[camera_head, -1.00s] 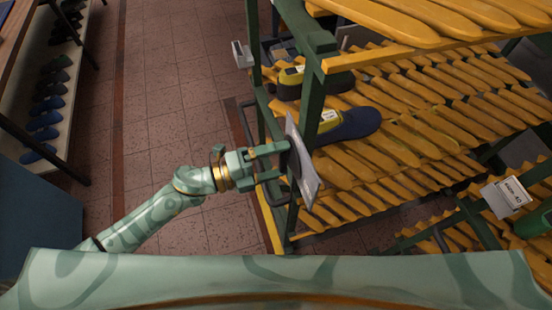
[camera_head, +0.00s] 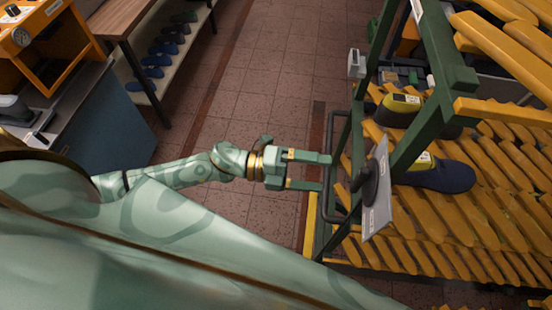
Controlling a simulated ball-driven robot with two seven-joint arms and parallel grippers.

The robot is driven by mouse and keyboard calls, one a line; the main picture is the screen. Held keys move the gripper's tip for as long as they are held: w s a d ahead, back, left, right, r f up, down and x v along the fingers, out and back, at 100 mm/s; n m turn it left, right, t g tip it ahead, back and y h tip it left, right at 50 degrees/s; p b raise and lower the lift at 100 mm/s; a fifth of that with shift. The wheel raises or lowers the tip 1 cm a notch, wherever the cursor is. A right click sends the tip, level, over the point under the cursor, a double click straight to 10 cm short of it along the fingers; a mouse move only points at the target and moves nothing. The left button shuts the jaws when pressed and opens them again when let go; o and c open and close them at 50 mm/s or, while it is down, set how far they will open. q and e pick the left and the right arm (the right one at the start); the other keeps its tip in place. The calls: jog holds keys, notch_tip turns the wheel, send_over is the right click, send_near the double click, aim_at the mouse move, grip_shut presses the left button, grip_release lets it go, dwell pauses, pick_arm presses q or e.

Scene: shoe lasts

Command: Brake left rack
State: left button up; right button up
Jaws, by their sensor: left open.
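The rack (camera_head: 424,127) has a green frame and sloping yellow slats and fills the right of the view. A dark handle loop (camera_head: 331,125) stands out from its left end. A grey plate (camera_head: 381,207) with a dark round knob (camera_head: 368,182) is at the rack's near left post. My left gripper (camera_head: 326,172) is open and empty, its fingers pointing right at the handle loop. Whether the fingers touch the loop I cannot tell. No brake can be made out. My right gripper is out of view.
A blue shoe last (camera_head: 450,177) and a yellow-and-dark one (camera_head: 400,108) lie on the slats. A bench (camera_head: 115,18) with shoes on its lower shelf stands at the upper left, near an orange machine (camera_head: 45,40). Tiled floor (camera_head: 270,90) is clear between.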

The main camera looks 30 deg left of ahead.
pick_arm(q)
jog(key=b+v, duration=0.1)
jog(key=v, duration=0.7)
jog(key=shift+a, duration=0.15)
